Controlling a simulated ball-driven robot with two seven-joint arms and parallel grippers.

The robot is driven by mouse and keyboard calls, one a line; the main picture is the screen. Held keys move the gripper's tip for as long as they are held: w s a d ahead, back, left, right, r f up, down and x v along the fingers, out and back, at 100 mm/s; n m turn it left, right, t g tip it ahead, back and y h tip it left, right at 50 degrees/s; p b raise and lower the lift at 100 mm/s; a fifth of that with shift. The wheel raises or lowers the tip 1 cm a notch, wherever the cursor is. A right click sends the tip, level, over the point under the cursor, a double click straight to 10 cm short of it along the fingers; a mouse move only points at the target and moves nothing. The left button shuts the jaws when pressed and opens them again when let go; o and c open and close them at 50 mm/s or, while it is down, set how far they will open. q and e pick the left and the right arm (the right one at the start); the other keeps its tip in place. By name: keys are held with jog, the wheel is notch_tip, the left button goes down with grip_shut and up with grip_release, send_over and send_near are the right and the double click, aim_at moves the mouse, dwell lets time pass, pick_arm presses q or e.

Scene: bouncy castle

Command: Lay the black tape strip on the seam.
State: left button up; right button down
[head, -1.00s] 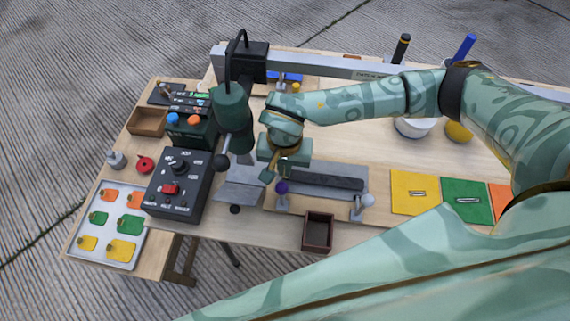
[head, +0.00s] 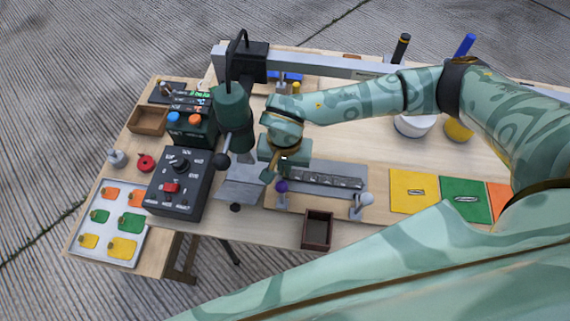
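A grey plate (head: 358,178) lies on the wooden table with a long inset band (head: 325,181) that looks dark grey with pale marks. I cannot tell whether the black tape strip or the seam is in this band. My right gripper (head: 277,172) is just above the plate's left end, pointing down. Its fingers are small and partly hidden, so I cannot tell if it is open or holds anything. A purple-knobbed clamp (head: 282,188) and a grey-knobbed clamp (head: 361,204) stand at the plate's front edge. My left gripper is out of view.
A black control box (head: 180,183) is further left. A small brown tray (head: 317,231) sits in front. Yellow (head: 408,193) and green (head: 466,199) squares lie right.

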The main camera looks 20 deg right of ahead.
jog(key=c, duration=0.9)
grip_release()
notch_tip(320, 180, up, 8)
jog(key=p, duration=0.6)
jog(key=shift+p, duration=0.3)
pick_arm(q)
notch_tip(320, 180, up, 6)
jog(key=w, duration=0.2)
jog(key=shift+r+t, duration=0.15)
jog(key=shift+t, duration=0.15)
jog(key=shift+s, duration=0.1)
